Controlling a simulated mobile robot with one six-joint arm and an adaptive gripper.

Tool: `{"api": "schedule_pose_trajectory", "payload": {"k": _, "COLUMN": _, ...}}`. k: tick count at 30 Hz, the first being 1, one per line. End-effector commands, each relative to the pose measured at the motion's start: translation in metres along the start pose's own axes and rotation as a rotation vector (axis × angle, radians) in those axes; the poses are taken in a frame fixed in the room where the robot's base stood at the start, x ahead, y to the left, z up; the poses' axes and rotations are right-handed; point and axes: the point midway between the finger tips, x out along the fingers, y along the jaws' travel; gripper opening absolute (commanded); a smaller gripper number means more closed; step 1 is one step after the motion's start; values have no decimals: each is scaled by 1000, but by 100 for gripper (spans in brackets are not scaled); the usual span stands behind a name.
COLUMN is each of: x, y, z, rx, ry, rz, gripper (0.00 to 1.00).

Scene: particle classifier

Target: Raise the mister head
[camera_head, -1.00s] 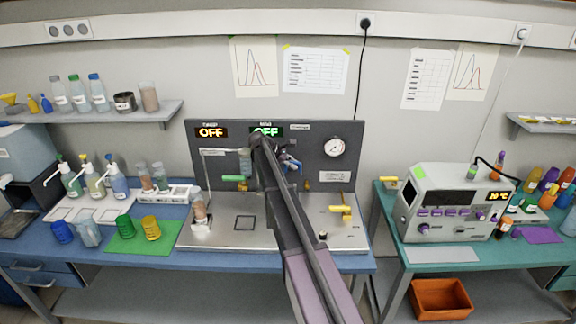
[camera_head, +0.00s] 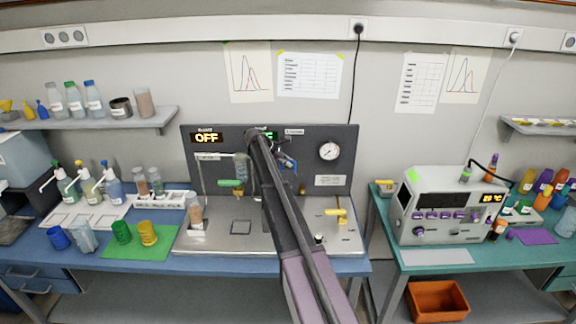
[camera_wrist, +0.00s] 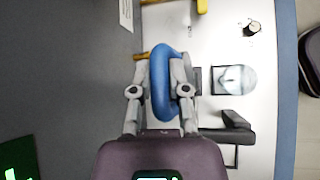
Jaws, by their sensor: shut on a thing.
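My gripper (camera_wrist: 160,85) is shut on a blue ring (camera_wrist: 160,108) in front of the grey panel in the wrist view. The ring passes between the two fingers. I take it to be the handle of the mister head, but the part behind it is hidden. In the head view my arm covers the gripper and much of this spot; a bit of blue (camera_head: 288,163) shows just right of the arm, above the steel deck. The display in the head view is partly covered by my arm.
The steel deck (camera_head: 275,237) lies below, with a yellow-handled valve (camera_head: 337,213) at its right. A green-handled valve (camera_head: 230,183) and a pressure gauge (camera_head: 328,151) are on the panel (camera_head: 350,180). A small bottle (camera_head: 195,213) stands at the deck's left.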

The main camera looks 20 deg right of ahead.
Motion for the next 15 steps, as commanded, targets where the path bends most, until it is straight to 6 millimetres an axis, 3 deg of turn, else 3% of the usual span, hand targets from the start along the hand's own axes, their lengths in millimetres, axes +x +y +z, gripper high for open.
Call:
{"api": "schedule_pose_trajectory", "payload": {"k": 4, "x": 2, "y": 11, "z": -4, "rx": 0, "ry": 3, "rz": 3, "gripper": 0}}
{"api": "schedule_pose_trajectory", "payload": {"k": 15, "x": 4, "y": 14, "z": -4, "rx": 1, "ry": 4, "rz": 3, "gripper": 0}}
